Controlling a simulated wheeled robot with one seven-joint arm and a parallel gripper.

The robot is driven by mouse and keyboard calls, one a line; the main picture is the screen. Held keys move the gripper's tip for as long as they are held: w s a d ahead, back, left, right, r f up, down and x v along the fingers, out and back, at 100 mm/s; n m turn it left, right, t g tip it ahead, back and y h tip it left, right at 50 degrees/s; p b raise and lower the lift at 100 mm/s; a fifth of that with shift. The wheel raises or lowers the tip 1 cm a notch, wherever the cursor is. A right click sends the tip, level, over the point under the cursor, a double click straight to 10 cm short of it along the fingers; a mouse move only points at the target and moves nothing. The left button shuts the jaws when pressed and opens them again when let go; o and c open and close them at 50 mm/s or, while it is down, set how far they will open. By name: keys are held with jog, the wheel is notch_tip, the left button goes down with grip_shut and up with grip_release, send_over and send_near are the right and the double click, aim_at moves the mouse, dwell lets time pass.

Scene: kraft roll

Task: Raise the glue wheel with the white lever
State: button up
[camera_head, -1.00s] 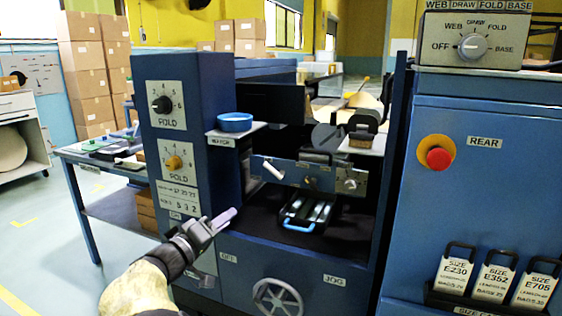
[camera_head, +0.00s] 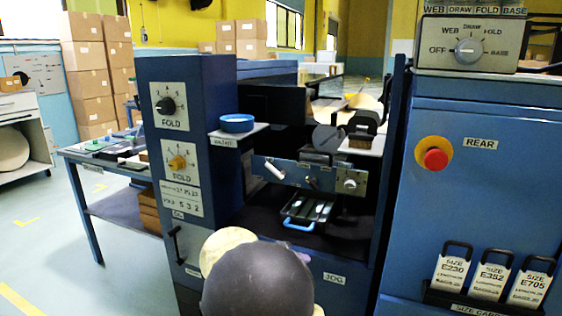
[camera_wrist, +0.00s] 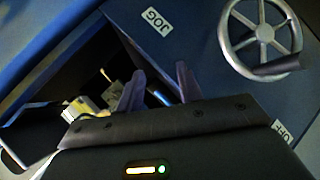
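A short white lever (camera_head: 273,168) sticks out at the left end of the metal bar across the machine's opening in the head view. A grey disc (camera_head: 326,138) above the bar may be the glue wheel; I cannot tell for sure. My gripper (camera_wrist: 158,88) shows in the wrist view with two fingers apart and nothing held between them. It faces the dark opening below the JOG label. In the head view my arm's rounded grey link hides the gripper and much of the lower front panel.
A tray with a blue handle (camera_head: 300,225) sits in the opening below the bar. A blue dish (camera_head: 236,123) stands on a small shelf at left. A spoked handwheel (camera_wrist: 262,38) is at the wrist view's upper right. A red button (camera_head: 436,159) is on the right cabinet.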

jog(key=s+d+f+m+g+y, duration=0.1)
jog(key=s+d+f+g+y, duration=0.4)
jog(key=s+d, duration=0.45)
jog(key=s+d+f+m+y+p, duration=0.1)
jog(key=s+y, duration=0.1)
jog(key=s, duration=0.4)
jog(key=s+d+f+m+y+p, duration=0.1)
jog(key=s+d+y, duration=0.1)
jog(key=s, duration=0.5)
jog(key=w+p+v, duration=0.2)
jog(key=p+v, duration=1)
jog(key=w+d+r+p+v, duration=0.1)
jog(key=w+p+v, duration=0.2)
jog(key=p+v, duration=0.9)
jog(key=w+p+v, duration=0.2)
jog(key=p+v, duration=1.1)
jog(key=shift+w+r, duration=0.3)
jog(key=shift+r, duration=0.15)
